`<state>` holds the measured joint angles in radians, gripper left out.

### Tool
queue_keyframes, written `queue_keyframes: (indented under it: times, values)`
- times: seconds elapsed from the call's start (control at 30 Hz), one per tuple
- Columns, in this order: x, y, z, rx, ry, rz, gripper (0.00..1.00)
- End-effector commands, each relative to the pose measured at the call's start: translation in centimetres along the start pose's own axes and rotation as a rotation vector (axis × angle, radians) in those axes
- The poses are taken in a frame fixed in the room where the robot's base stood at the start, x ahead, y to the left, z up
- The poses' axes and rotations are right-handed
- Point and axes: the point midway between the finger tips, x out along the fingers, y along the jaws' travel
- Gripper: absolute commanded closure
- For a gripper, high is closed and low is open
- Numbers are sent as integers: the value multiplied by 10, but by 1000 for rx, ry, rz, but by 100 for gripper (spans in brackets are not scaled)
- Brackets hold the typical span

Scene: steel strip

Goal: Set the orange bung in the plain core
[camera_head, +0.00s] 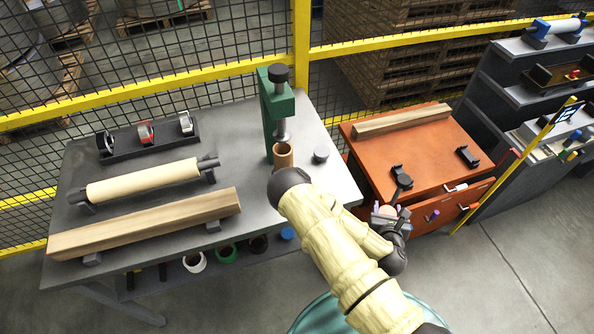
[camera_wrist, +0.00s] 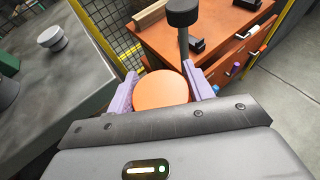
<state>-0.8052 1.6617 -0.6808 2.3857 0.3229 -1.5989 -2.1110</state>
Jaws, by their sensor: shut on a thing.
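My gripper (camera_head: 388,213) is out past the right edge of the grey bench, in front of the orange cabinet. In the wrist view its pale purple fingers (camera_wrist: 162,90) are shut on the orange bung (camera_wrist: 162,91), which shows as a flat round disc between them. In the head view the bung is small and mostly hidden by the gripper. A plain brown core (camera_head: 283,157) stands upright on the bench under the ram of the green press (camera_head: 272,110). My arm hides part of the bench near its base. The bung is well apart from this core.
A grey knobbed piece (camera_head: 320,156) lies right of the core. A tan roll (camera_head: 145,181), a wooden beam (camera_head: 150,222) and a rack of rings (camera_head: 150,145) fill the bench's left. Tubes with coloured rims (camera_head: 228,254) sit below. The orange cabinet (camera_head: 430,160) carries black holders.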

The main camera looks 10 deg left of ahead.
Motion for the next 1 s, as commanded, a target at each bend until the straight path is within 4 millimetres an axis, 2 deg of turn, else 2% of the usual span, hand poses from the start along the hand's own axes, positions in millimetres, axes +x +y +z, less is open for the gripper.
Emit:
queue_keyframes:
  times: [0.17,0.27,0.37,0.57,0.8,0.9,1.0]
  values:
    - [-1,7,6,-3,-3,8,70]
    - [-3,26,20,-13,-8,32,70]
    - [-8,58,40,-30,-15,69,70]
    - [-32,141,83,-71,-22,167,70]
    - [-80,232,123,-112,-15,281,70]
    - [-97,256,131,-124,-9,312,70]
    - [-107,269,134,-131,-5,329,70]
